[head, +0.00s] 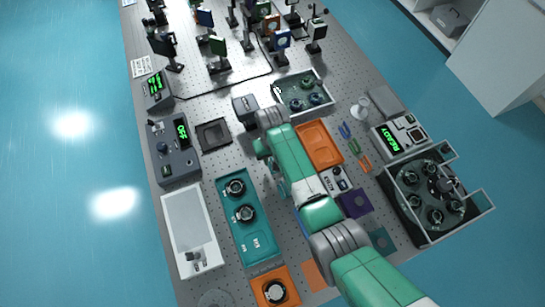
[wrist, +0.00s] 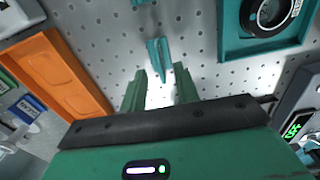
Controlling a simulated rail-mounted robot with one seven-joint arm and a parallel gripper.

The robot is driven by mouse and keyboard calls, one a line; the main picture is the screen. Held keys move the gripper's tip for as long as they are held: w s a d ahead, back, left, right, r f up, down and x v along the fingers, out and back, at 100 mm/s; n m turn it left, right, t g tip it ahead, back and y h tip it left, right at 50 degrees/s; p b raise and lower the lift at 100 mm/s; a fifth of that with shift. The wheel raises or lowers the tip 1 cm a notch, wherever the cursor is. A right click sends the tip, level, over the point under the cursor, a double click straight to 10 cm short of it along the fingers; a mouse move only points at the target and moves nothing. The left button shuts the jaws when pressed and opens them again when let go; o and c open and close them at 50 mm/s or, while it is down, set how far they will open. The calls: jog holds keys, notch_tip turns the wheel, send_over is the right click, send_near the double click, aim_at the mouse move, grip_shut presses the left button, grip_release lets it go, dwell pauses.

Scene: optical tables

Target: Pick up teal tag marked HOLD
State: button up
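My gripper (wrist: 160,70) is open, with its two green fingers apart in the wrist view. A narrow teal piece (wrist: 156,56), likely the teal tag, is on the perforated table just past the fingertips and in line with the gap. No marking can be read on it, and I cannot tell whether the fingers reach around it. In the head view my arm covers this spot, so neither the tag nor the fingertips show clearly there.
An orange tray (head: 309,145) lies on one side of my arm, a teal tray with round mounts (head: 263,246) on the other. Blue (head: 345,130), green (head: 354,146) and orange (head: 365,164) tags lie past the orange tray. The OFF box (head: 173,158) stands at left.

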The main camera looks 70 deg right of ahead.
notch_tip(320, 180, down, 3)
jog(key=shift+f, duration=0.1)
jog(key=shift+a, duration=0.1)
grip_shut()
jog(key=shift+r, duration=0.6)
notch_tip(320, 180, up, 3)
jog(key=shift+f, duration=0.2)
jog(key=s+a, duration=0.1)
jog(key=s, duration=0.4)
jog(key=s+a+r+p, duration=0.1)
jog(key=s, duration=0.4)
jog(key=s+p, duration=0.1)
jog(key=s, duration=0.4)
jog(key=shift+s+a+r, duration=0.15)
jog(key=shift+s+a, duration=0.25)
